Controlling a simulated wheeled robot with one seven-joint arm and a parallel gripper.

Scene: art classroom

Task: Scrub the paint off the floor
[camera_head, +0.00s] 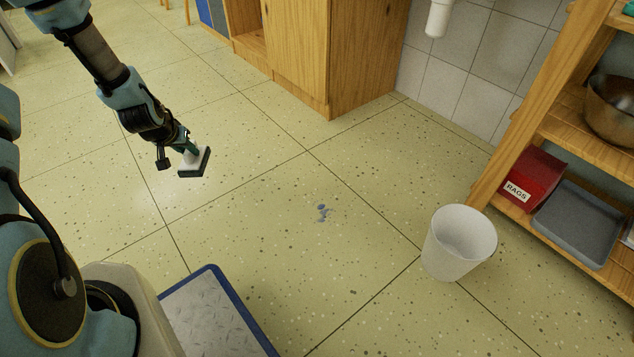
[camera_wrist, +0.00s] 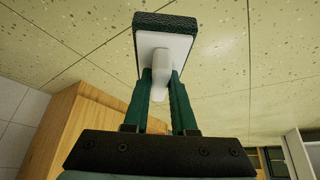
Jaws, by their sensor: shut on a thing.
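My gripper (camera_head: 188,146) is at the upper left, above the floor and well to the left of the paint. It is shut on a scrubber with a white body and a dark pad (camera_head: 194,162). In the wrist view my gripper's green fingers (camera_wrist: 161,95) grip the white handle of the scrubber (camera_wrist: 165,45). The paint is not visible in the wrist view.
A white bin (camera_head: 459,243) stands right of the paint. A wooden shelf (camera_head: 515,110) holds a red rags box (camera_head: 533,178), a grey tray (camera_head: 582,223) and a metal bowl (camera_head: 612,108). A wooden cabinet (camera_head: 330,55) stands behind. Floor between scrubber and paint is clear.

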